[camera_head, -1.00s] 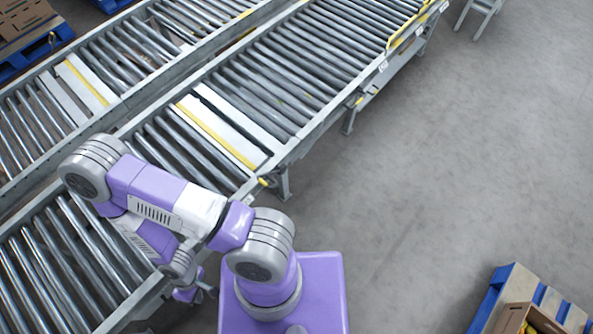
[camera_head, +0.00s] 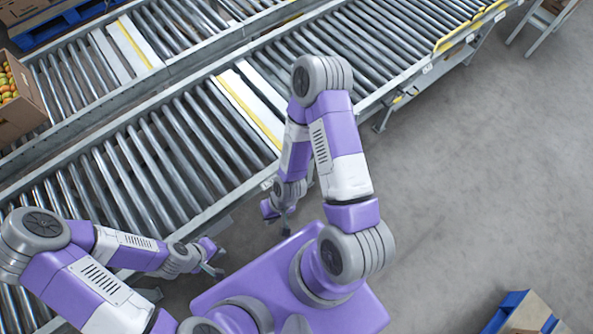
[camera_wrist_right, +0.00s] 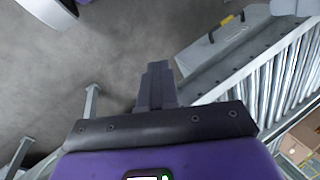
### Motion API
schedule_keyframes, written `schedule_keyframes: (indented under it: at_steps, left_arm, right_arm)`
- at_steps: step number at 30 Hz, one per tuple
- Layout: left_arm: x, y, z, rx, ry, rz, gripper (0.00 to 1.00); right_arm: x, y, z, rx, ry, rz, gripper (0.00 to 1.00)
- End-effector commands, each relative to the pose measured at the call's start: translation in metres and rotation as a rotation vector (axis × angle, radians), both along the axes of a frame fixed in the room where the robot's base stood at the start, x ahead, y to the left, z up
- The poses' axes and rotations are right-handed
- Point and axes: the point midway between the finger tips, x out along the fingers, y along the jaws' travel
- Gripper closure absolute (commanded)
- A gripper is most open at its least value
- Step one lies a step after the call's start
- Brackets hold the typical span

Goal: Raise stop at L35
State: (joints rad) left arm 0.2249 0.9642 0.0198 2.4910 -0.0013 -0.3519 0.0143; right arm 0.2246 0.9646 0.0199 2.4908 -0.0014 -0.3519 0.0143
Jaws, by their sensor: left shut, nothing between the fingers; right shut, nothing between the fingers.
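Two roller conveyors run diagonally across the head view. The near conveyor (camera_head: 150,155) has a white cross plate with a yellow edge (camera_head: 250,108). Raised yellow bars (camera_head: 458,40) stand along its far right side. I cannot read any label as L35 or tell which part is that stop. My right gripper (camera_head: 275,212) is shut and empty beside the near conveyor's side rail. My left gripper (camera_head: 215,262) is shut and empty near the same rail, further left.
The far conveyor (camera_head: 70,90) has a similar yellow-edged plate (camera_head: 136,42). A blue pallet with a carton (camera_head: 525,315) is at bottom right. The grey floor (camera_head: 470,190) on the right is open.

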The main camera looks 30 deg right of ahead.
Motion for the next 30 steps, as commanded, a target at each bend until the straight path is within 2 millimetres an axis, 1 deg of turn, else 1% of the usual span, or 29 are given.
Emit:
schedule_keyframes:
  at_steps: [8, 11, 13, 15, 17, 18, 20, 21, 23, 24, 26, 27, 29, 30]
  left_arm:
    - [0.0, 0.0, 0.0, 0.0, 0.0, 0.0, 1.0]
    - [0.0, 0.0, -0.002, 0.0, 0.0, 0.0, 1.0]
    - [0.0, 0.0, -0.004, 0.0, 0.0, 0.0, 1.0]
    - [0.0, 0.0, -0.007, 0.0, 0.0, 0.0, 1.0]
    - [0.0, 0.0, -0.01, 0.0, 0.0, 0.0, 1.0]
    - [0.0, 0.0, -0.013, 0.0, 0.0, 0.0, 1.0]
    - [0.0, 0.0, -0.016, 0.0, 0.0, 0.0, 1.0]
    - [0.0, 0.0, -0.018, 0.0, 0.0, 0.0, 1.0]
    - [0.0, 0.0, -0.021, 0.0, 0.0, 0.0, 1.0]
    - [0.0, 0.0, -0.023, 0.0, 0.0, 0.0, 1.0]
    - [0.0, 0.0, -0.026, 0.0, 0.0, 0.0, 1.0]
    - [0.0, 0.0, -0.028, 0.0, 0.0, 0.0, 1.0]
    - [0.0, 0.0, -0.031, 0.0, 0.0, 0.0, 1.0]
    - [0.0, 0.0, -0.033, 0.0, 0.0, 0.0, 1.0]
  right_arm:
    - [0.0, 0.001, 0.0, 0.001, 0.001, 0.005, 1.0]
    - [-0.002, 0.008, -0.006, 0.008, 0.021, 0.064, 1.0]
    - [-0.006, 0.017, -0.015, 0.018, 0.052, 0.16, 1.0]
    - [-0.013, 0.029, -0.027, 0.023, 0.102, 0.31, 1.0]
    - [-0.02, 0.035, -0.039, 0.014, 0.159, 0.469, 1.0]
    - [-0.025, 0.037, -0.048, -0.002, 0.201, 0.587, 1.0]
    - [-0.031, 0.035, -0.06, -0.043, 0.271, 0.769, 1.0]
    - [-0.033, 0.031, -0.067, -0.081, 0.32, 0.887, 1.0]
    - [-0.032, 0.021, -0.075, -0.154, 0.397, 1.058, 1.0]
    - [-0.028, 0.014, -0.079, -0.216, 0.45, 1.168, 1.0]
    - [-0.017, 0.002, -0.081, -0.326, 0.53, 1.323, 1.0]
    - [-0.006, -0.005, -0.081, -0.41, 0.584, 1.416, 1.0]
    - [0.013, -0.013, -0.077, -0.549, 0.662, 1.538, 1.0]
    - [0.027, -0.016, -0.072, -0.646, 0.712, 1.605, 1.0]
